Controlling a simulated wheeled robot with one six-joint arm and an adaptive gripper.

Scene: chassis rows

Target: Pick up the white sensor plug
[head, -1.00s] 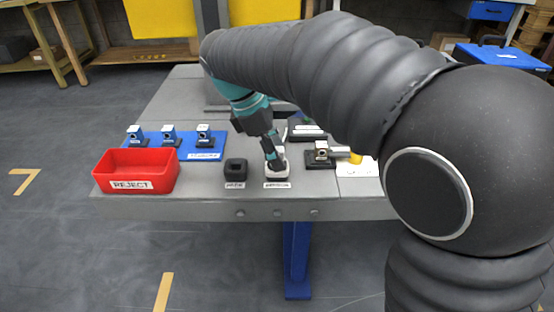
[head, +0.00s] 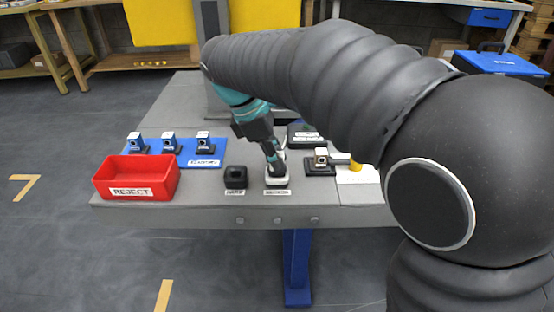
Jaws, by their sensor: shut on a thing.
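The white sensor plug (head: 284,181) is near the front edge of the grey table (head: 210,208), behind a small label. My gripper (head: 277,167) points down at it and is shut on it. The gripper's fingers cover much of the plug, and I cannot tell whether it is clear of the table.
A black plug (head: 236,177) stands just left. A red REJECT bin (head: 137,190) is at the table's left front. A blue mat (head: 216,147) behind it bears several small units. A black fixture (head: 319,168) is to the right, with a yellow part (head: 356,158) beside it.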

